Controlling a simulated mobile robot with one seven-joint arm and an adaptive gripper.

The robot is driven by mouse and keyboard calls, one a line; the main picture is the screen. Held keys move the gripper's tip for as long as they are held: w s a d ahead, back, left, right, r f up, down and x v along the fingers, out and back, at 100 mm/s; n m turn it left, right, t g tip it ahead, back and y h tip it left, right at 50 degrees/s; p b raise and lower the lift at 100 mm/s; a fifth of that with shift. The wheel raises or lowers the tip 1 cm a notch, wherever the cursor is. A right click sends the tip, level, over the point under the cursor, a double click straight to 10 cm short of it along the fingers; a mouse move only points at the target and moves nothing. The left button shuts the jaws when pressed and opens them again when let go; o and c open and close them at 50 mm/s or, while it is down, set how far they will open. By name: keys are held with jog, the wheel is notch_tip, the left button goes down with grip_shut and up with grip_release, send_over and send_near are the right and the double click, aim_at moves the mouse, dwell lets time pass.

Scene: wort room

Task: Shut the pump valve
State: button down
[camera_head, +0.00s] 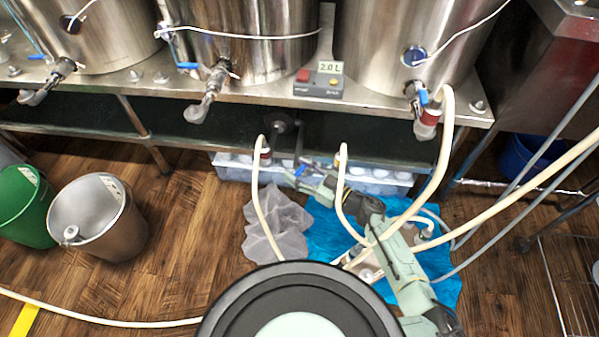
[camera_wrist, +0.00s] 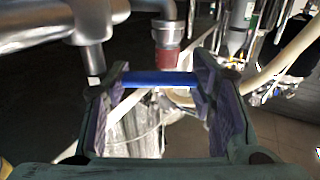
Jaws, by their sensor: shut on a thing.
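The pump valve's blue handle (camera_wrist: 160,79) spans between my two fingers in the wrist view, lying crosswise. My gripper (camera_wrist: 159,88) is shut on this handle, one finger at each end of it. In the head view my gripper (camera_head: 306,174) is low under the metal bench, and a bit of blue (camera_head: 300,170) shows at its fingers. Steel pipework (camera_wrist: 95,25) and a red-banded hose fitting (camera_wrist: 166,50) are just beyond the handle. The valve body is mostly hidden in the head view.
Steel kettles (camera_head: 240,45) with blue-handled valves stand on the bench (camera_head: 150,88). A scale (camera_head: 318,86) reads 2.0 L. Cream hoses (camera_head: 443,150) hang around my arm. A clear bin (camera_head: 385,178) and blue sheet (camera_head: 330,225) lie below. Buckets (camera_head: 118,225) stand left.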

jog(key=shift+s+d+f+n+g+y+b, duration=0.1)
jog(key=shift+d+n+g+y+b, duration=0.1)
jog(key=shift+n+g+y+b, duration=0.35)
jog(key=shift+s+d+f+n+g+y+b, duration=0.15)
jog(key=shift+n+g+b, duration=0.2)
jog(key=shift+g+b, duration=0.45)
jog(key=shift+d+r+n+g+b, duration=0.15)
jog(key=shift+n+g+b, duration=0.2)
jog(key=shift+b, duration=0.1)
jog(key=shift+r, duration=0.1)
jog(key=c, duration=0.7)
grip_release()
notch_tip(320, 180, up, 10)
